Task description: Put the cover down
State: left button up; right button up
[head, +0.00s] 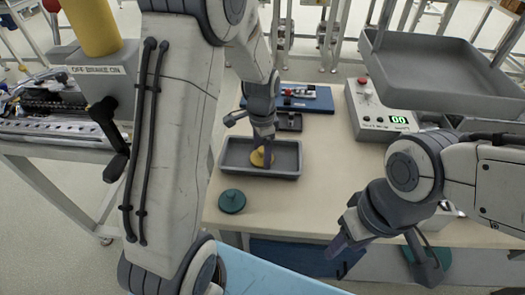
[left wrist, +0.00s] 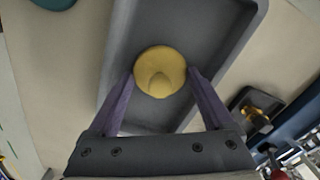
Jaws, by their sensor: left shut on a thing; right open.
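A yellow round cover (head: 258,158) with a raised middle is in the grey tray (head: 228,168) on the table. My left gripper (head: 266,155) points down into the tray and is shut on the yellow cover. In the left wrist view the cover (left wrist: 160,72) sits between the two fingertips, over the tray floor (left wrist: 190,30). I cannot tell whether it touches the floor. A dark teal round cover with a knob (head: 232,201) lies on the table in front of the tray. My right gripper (head: 385,258) is open and empty near the table's front right.
A control box with a red button and a green display (head: 375,112) stands right of the tray. A blue case (head: 302,100) and a small dark holder (head: 289,122) are behind it. A large grey bin (head: 440,70) is at the back right. The table between tray and right gripper is clear.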

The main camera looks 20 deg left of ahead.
aim_at(262, 149)
pick_arm(q)
jog(key=o, duration=1.1)
notch_tip(262, 149, up, 12)
jog(key=p, duration=0.1)
jog(key=s+d+r, duration=0.2)
jog(key=s+d, duration=0.8)
jog(key=d, duration=0.1)
jog(key=s+d+f+n+h, duration=0.1)
jog(key=s+d, duration=0.3)
jog(key=s, duration=0.9)
jog(key=shift+s+d+f+n, duration=0.2)
jog(key=shift+f+n, duration=0.25)
jog(key=shift+n, duration=0.15)
